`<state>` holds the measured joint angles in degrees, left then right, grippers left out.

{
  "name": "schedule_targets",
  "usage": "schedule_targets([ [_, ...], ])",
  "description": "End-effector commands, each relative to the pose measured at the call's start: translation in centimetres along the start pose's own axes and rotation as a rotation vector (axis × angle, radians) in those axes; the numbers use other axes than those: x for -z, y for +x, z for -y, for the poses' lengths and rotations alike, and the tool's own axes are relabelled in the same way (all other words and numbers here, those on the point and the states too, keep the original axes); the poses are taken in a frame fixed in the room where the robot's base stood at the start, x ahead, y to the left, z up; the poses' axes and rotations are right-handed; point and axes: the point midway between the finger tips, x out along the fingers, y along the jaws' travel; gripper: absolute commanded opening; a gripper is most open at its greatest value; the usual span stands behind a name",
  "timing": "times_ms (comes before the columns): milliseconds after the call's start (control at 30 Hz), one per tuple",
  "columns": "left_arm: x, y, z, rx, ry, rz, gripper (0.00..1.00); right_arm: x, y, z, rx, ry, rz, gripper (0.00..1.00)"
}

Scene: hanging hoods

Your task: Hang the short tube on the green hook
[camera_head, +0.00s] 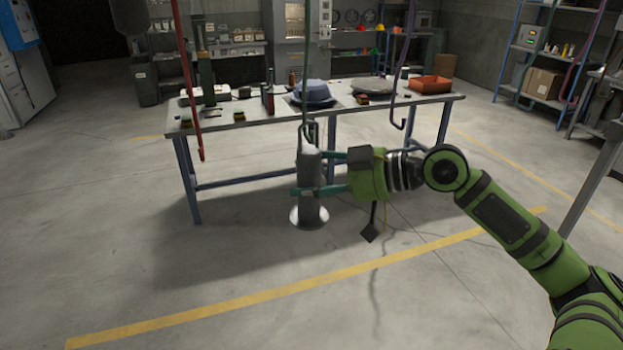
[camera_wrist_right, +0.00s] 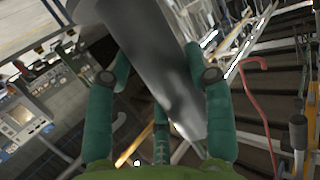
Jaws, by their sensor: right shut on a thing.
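The short tube (camera_head: 309,192) is grey metal, upright, with a flared round bottom. My right gripper (camera_head: 308,191) is shut on it, with teal fingers around its side, and holds it above the floor. In the right wrist view the tube (camera_wrist_right: 160,65) runs slantwise between the fingers (camera_wrist_right: 160,85). The green hook (camera_head: 306,85) hangs from above. Its lower end is at the top of the tube, beside a small dark loop. I cannot tell whether the hook passes through the loop. My left gripper is out of view.
A red hook (camera_head: 187,85) hangs to the left and a purple hook (camera_head: 403,65) to the right. The red one also shows in the right wrist view (camera_wrist_right: 262,105). Behind stands a workbench (camera_head: 425,99) with several items. The floor in front is clear.

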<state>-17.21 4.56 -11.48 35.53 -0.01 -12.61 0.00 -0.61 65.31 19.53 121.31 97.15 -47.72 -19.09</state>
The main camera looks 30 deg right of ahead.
Motion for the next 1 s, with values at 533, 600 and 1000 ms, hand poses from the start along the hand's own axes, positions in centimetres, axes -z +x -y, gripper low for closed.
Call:
schedule_targets([
  [533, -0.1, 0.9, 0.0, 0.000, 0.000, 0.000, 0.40, -1.0, 0.3, 0.0, 0.000, 0.000, -0.003, 0.07],
  [600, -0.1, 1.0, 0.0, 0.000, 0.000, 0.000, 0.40, -1.2, 0.4, 0.0, 0.000, 0.000, -0.003, 0.07],
  [1000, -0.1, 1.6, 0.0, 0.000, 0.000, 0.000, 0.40, -1.9, 0.6, 0.0, 0.000, 0.000, -0.003, 0.07],
])
